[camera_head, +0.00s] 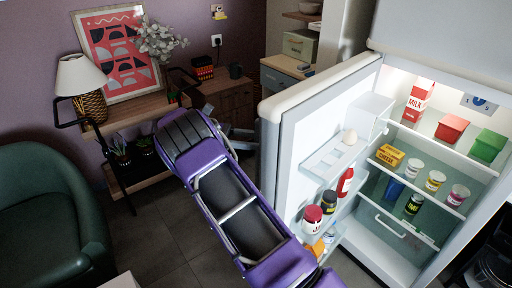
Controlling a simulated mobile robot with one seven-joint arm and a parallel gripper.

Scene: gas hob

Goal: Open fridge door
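The fridge door (283,155) stands wide open, swung out to the left of the fridge cabinet (492,190). Its inner side with shelves faces right, and the lit interior is exposed. My purple and black arm reaches from the bottom up and left, on the door's outer side. Beyond its far end, grey parts that look like my gripper (240,136) show left of the door's edge. The fingers are not clear, and I cannot tell whether they touch the door. The door's outer face and any handle are hidden.
Door shelves hold an egg, jars and a red bottle (345,183). The fridge shelves hold a milk carton (418,100), tubs and cups. A green armchair (45,210) stands at left, a wooden shelf unit (135,120) behind. Floor (165,240) is clear between armchair and arm.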

